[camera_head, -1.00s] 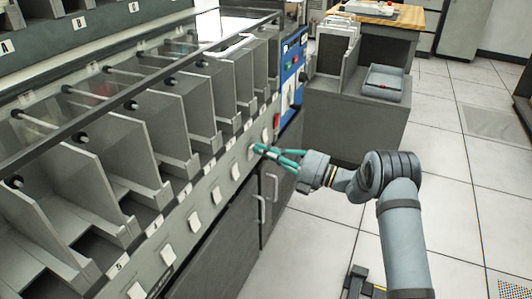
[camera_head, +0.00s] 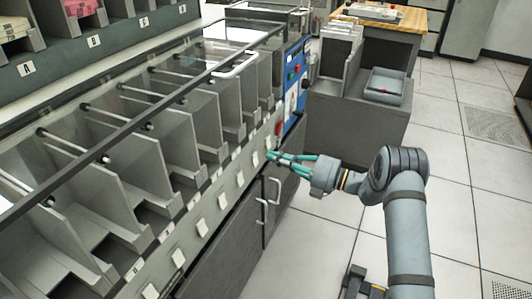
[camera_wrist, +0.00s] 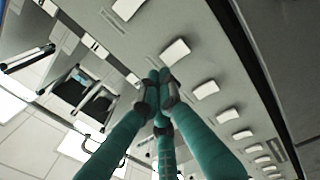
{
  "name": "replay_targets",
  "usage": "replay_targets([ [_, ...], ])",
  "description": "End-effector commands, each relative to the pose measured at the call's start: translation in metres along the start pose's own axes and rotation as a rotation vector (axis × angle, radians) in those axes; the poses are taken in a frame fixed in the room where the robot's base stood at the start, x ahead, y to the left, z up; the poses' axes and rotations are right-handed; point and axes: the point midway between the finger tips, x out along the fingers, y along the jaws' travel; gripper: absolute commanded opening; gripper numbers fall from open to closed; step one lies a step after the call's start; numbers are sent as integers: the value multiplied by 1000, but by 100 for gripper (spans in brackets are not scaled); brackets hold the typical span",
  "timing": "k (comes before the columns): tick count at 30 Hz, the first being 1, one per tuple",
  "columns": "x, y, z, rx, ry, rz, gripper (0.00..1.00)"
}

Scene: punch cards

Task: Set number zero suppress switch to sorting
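A row of white square switches runs along the grey front panel of the card sorter, including one (camera_head: 239,178) left of my gripper. In the head view, the teal fingers of my gripper (camera_head: 270,155) point at the upper part of this row. In the wrist view, the fingertips of my gripper (camera_wrist: 160,82) are drawn together with nothing visible between them. A white switch (camera_wrist: 175,52) appears just beyond the tips; I cannot tell whether they touch it. No lettering identifies the number zero suppress switch.
Grey card pockets (camera_head: 160,145) with dividers line the sorter above the switches. Cabinet doors with handles (camera_head: 272,190) are below. A blue control panel (camera_head: 292,75) stands at the far end, near a grey cart (camera_head: 350,130). The tiled floor (camera_head: 470,190) at right is open.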

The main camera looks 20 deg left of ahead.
Motion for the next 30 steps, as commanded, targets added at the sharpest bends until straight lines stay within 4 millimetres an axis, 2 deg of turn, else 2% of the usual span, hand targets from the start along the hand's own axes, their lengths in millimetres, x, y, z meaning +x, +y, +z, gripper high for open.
replay_targets([
  [1,-13,6,2,2,-5,0,0],
  [6,-51,12,1,1,-4,0,0],
  [13,-88,17,1,0,-2,1,0],
  [19,-100,18,0,-1,1,1,0],
  [30,-101,18,0,-1,1,1,0],
])
